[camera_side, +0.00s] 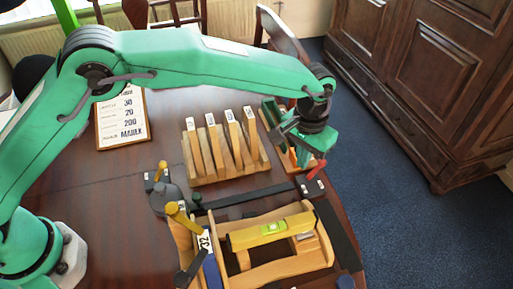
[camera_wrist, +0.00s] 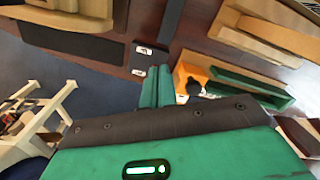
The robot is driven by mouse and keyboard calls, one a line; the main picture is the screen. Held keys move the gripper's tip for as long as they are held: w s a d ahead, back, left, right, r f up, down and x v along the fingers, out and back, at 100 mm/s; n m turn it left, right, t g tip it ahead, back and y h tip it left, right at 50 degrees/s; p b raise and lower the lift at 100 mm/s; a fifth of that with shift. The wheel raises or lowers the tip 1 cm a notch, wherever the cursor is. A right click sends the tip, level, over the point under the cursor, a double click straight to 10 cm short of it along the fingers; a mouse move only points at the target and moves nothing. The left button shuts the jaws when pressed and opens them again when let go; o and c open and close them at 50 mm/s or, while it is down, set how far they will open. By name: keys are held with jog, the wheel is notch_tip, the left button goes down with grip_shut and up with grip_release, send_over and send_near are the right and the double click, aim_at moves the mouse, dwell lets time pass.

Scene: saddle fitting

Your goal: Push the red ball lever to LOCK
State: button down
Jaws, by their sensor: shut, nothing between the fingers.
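A small red part (camera_side: 317,170), which looks like the red ball lever, shows just below my gripper (camera_side: 308,160) in the side view. It stands over a dark block with white labels (camera_side: 311,187) at the right end of a black bar. The block also shows in the wrist view (camera_wrist: 150,50), just beyond my fingertips (camera_wrist: 155,76). My green fingers are shut with nothing between them. I cannot tell whether they touch the lever.
A wooden frame (camera_side: 290,265) carrying a yellow level (camera_side: 248,236) stands in front. A slotted wooden rack (camera_side: 190,160) and a green tray (camera_side: 270,112) stand behind. A yellow-knobbed lever (camera_side: 162,166) is at the left. An orange block (camera_wrist: 186,72) sits right of my fingers. The table's right edge is close.

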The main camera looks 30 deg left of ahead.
jog(key=shift+r, duration=2.4)
jog(key=s+a+r+n+t+h, duration=0.1)
jog(key=s+a+r, duration=0.2)
jog(key=a+r, duration=0.6)
jog(key=s+a+r+t, duration=0.15)
jog(key=a+r, duration=0.45)
jog(key=a, duration=0.7)
jog(key=s+a+f+n+t+y, duration=0.1)
jog(key=s+a+f+n+t, duration=0.1)
jog(key=s+a, duration=1.4)
jog(key=s+t, duration=0.1)
jog(key=s, duration=0.2)
jog(key=shift+s+f, duration=0.15)
jog(key=shift+f, duration=0.05)
